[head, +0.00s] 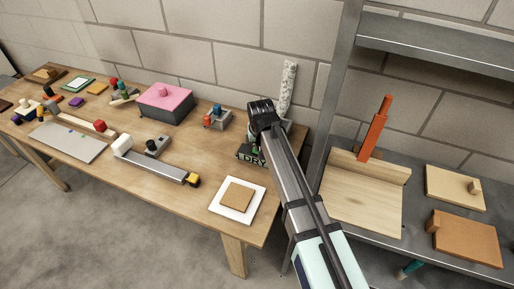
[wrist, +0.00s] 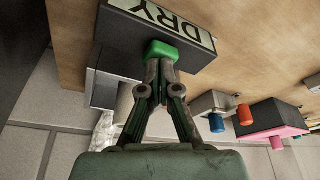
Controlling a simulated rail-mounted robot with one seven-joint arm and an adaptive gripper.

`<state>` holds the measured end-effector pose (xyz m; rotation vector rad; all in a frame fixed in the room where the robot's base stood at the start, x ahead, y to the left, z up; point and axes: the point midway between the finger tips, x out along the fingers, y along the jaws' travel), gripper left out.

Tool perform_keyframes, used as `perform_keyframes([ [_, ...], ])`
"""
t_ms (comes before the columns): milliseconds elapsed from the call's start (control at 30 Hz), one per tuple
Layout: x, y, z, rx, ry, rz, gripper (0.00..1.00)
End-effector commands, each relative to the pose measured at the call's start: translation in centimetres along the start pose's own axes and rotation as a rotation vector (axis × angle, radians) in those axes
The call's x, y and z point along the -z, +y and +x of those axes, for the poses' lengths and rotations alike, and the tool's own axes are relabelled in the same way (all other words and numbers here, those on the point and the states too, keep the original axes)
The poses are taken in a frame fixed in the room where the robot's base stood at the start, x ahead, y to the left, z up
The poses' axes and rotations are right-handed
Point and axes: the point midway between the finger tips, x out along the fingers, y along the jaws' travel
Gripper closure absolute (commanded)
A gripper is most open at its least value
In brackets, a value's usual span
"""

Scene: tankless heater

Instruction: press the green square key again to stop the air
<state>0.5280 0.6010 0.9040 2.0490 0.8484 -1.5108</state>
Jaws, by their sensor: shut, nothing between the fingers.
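A dark box with a pale "DRY" label (wrist: 168,18) sits on the wooden table. It also shows in the head view (head: 250,155), partly hidden behind my arm. The green square key (wrist: 161,49) stands out from the box beside the label in the wrist view. My gripper (wrist: 160,64) is shut and empty, its fingertips together at the green key's near edge. They look to be at or very close to the key. I cannot tell whether they touch it or whether it is pushed in. In the head view my arm hides the fingertips and the key.
A speckled white upright piece (head: 288,88) stands behind the box. A small grey unit with red and blue knobs (head: 217,118) and a pink-topped box (head: 165,100) are to the left. A white square plate (head: 228,211) lies in front. A metal shelf (head: 435,40) stands to the right.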

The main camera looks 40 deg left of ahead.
Motion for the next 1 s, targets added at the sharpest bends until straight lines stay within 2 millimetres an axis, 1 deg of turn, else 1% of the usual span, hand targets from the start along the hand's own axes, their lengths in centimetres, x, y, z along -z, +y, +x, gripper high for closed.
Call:
perform_keyframes([
  [533,-0.4,0.0,1.4,0.000,-0.001,0.000,1.00],
  [833,-0.4,0.0,1.1,0.000,-0.001,0.000,1.00],
  [1000,-0.1,0.0,0.2,0.000,0.000,0.000,1.00],
])
